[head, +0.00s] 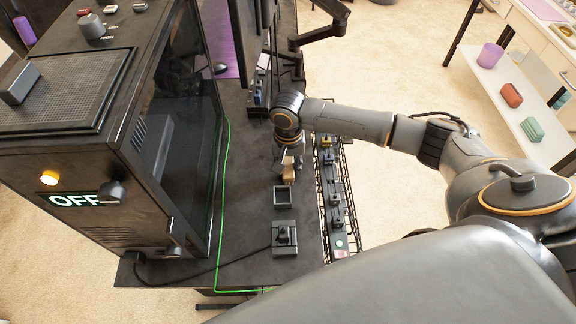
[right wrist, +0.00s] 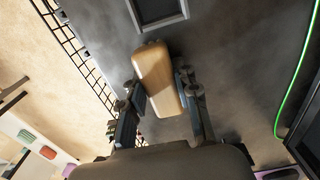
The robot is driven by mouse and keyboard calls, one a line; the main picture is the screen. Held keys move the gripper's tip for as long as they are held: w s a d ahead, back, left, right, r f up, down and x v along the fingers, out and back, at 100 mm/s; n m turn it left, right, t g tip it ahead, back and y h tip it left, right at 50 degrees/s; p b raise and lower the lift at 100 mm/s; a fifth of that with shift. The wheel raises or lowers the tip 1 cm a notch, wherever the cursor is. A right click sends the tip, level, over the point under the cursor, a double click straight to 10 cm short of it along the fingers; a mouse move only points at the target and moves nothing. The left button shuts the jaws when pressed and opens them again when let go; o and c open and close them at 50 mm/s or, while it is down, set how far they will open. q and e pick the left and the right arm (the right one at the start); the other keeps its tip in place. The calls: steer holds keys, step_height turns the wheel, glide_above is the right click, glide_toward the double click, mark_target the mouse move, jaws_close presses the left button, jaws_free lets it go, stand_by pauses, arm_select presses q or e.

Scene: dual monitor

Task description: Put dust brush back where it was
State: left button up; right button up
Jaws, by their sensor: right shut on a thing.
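The dust brush shows as a tan, wooden-looking block (right wrist: 158,78) in the right wrist view, and as a small tan piece (head: 290,172) in the head view. My right gripper (right wrist: 160,88) is shut on it, one finger on each side. In the head view my right gripper (head: 289,160) is over the dark desk, just behind a small square black holder (head: 283,206). The holder also shows at the top of the right wrist view (right wrist: 186,10), apart from the brush. The brush's bristles cannot be made out. My left gripper is not in view.
A big dark machine with an OFF sign (head: 75,201) stands left. A black device (head: 285,238) sits in front of the holder. A rail with several small devices (head: 335,190) runs along the desk's right edge. A green cable (head: 223,180) crosses the desk. Monitors (head: 247,35) stand behind.

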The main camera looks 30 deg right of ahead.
mark_target(288, 166)
steer(key=o, duration=1.1)
steer(key=shift+f, duration=0.15)
step_height(288, 166, up, 12)
steer(key=shift+r, duration=0.2)
